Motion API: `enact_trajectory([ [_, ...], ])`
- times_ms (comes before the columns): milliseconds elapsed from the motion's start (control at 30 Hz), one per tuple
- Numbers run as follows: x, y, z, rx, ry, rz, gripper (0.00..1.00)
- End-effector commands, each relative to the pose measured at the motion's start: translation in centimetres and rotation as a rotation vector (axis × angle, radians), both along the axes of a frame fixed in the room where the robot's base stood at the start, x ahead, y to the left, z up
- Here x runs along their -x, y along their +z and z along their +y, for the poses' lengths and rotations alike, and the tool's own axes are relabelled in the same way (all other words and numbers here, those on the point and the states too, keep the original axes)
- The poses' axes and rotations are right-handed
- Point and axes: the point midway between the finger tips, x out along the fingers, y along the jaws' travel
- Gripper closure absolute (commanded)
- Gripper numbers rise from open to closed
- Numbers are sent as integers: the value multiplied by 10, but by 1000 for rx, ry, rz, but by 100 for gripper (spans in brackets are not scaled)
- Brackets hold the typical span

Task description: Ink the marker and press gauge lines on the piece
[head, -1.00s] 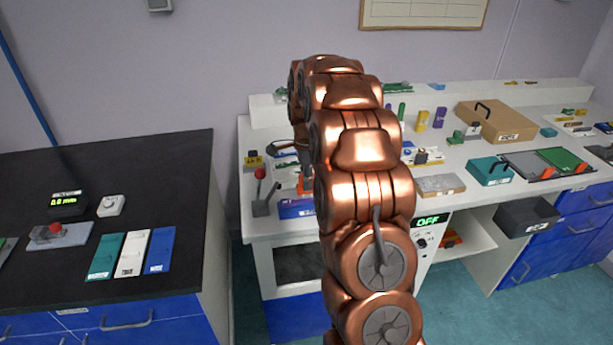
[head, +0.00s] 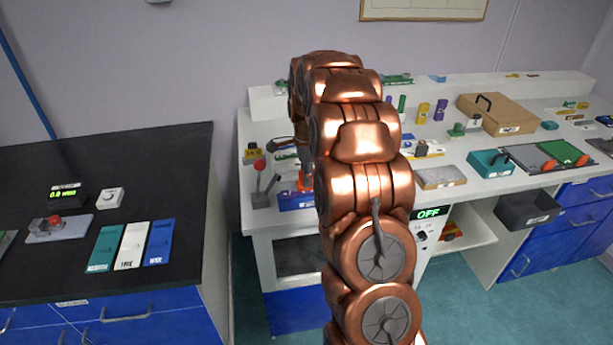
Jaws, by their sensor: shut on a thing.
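My copper arm rises through the middle of the head view and hides much of the bench behind it. I cannot pick out the marker or the piece with certainty. A small green knobbed tool (head: 456,131) stands on the white bench (head: 470,200), right of the arm. An open case with a green pad (head: 564,152) lies farther right.
A red-knobbed lever (head: 261,180) and a blue box (head: 296,201) stand left of my arm. A teal box (head: 490,163) and a cardboard box (head: 496,114) stand to the right. The black counter (head: 180,190) holds teal, white and blue plates (head: 132,246). A gap separates the counters.

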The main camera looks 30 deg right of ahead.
Motion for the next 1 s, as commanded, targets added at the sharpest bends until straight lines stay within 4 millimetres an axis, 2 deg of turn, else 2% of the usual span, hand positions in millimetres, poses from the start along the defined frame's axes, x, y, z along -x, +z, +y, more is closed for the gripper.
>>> enact_trajectory([
  [1000,0,-9,0,0,0,-1,100],
])
